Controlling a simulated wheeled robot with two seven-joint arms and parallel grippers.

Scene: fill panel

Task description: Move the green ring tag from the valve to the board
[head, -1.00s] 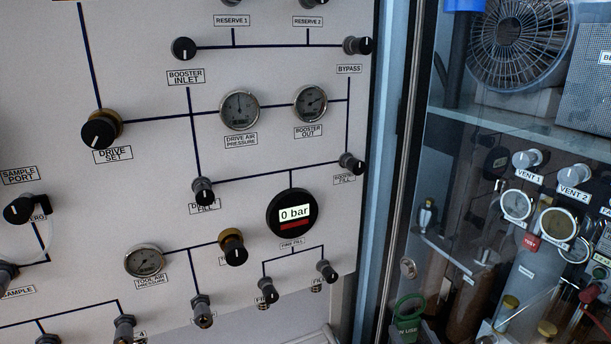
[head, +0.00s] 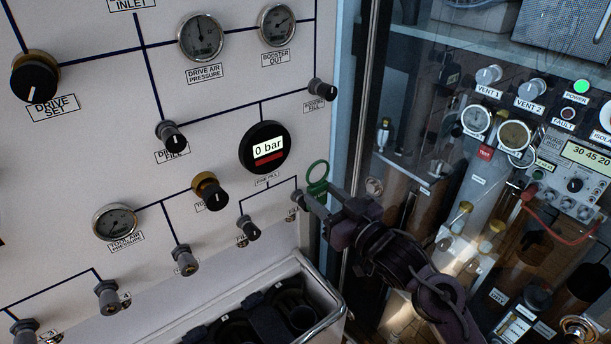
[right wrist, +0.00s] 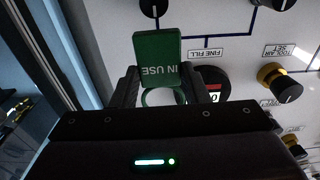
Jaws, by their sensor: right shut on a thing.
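The green ring tag (head: 317,173), marked IN USE, has its ring up and its plate below in the head view. My right gripper (head: 321,196) is shut on it, just right of the small FILL valve (head: 298,198) on the white panel. I cannot tell whether tag or gripper touches the valve. In the right wrist view the tag's plate (right wrist: 157,57) shows upside down, with its ring between the fingers of the right gripper (right wrist: 159,92). My left gripper is out of view. I cannot pick out a tag board.
The white panel (head: 80,190) carries projecting valves and gauges, including the 0 bar gauge (head: 264,148). A metal-rimmed bin (head: 318,278) with dark contents stands below. A glass-fronted cabinet (head: 410,85) is at right, its frame close to my right arm.

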